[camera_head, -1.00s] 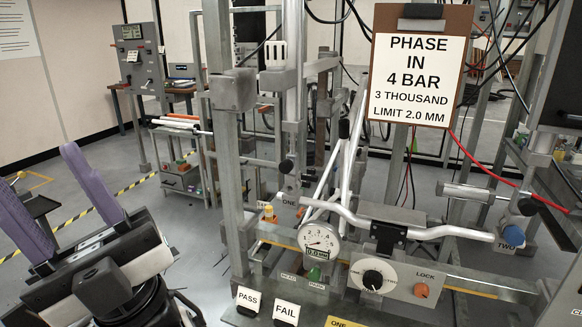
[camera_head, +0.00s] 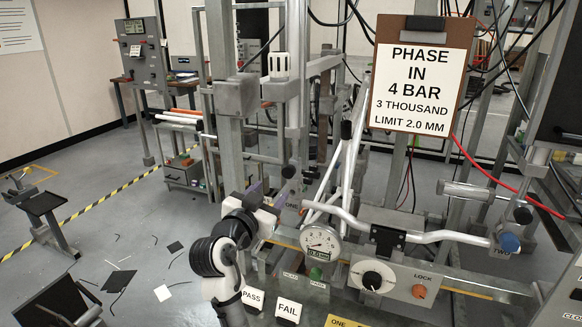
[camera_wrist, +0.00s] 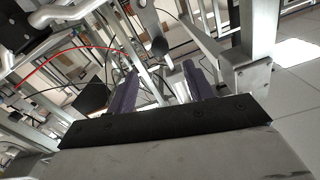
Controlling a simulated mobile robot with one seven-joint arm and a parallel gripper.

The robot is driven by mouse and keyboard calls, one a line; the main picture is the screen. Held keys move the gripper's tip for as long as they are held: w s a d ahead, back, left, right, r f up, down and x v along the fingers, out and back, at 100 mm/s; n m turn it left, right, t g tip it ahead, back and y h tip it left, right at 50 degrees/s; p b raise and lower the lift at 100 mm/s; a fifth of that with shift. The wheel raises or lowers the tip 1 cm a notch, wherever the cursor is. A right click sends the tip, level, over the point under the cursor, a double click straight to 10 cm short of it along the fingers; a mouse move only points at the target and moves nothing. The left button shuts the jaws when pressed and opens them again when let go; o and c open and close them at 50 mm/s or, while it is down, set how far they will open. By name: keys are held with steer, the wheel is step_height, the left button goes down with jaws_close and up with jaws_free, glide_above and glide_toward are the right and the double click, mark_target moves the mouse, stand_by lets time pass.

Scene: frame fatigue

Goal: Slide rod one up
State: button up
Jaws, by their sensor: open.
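An upright metal rod ending in a dark knob (camera_head: 288,171), which I take as rod one, hangs above a block with a ONE label (camera_head: 291,206). My gripper (camera_head: 268,193) is open, its purple fingers just left of and below the knob in the head view. In the wrist view, a dark round knob (camera_wrist: 158,47) on a metal bar appears ahead of my gripper (camera_wrist: 156,72), between the directions of its two fingers. It looks like the same knob. Nothing is held. Contact cannot be told, and my arm hides part of the ONE block.
A dial gauge (camera_head: 320,242), a bent silver handlebar (camera_head: 400,230) and a LOCK box (camera_head: 390,278) stand right of my gripper. PASS (camera_head: 252,299) and FAIL (camera_head: 288,310) cards stand below. A thick upright post (camera_head: 229,150) rises close behind.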

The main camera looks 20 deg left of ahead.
mark_target(287, 174)
steer(key=w+p, duration=0.2)
steer(key=w, duration=0.4)
steer(key=w+p, duration=0.2)
steer(key=w, duration=0.4)
steer(key=shift+w+a+r, duration=0.1)
steer(key=shift+w+a, duration=0.1)
steer(key=shift+w, duration=0.65)
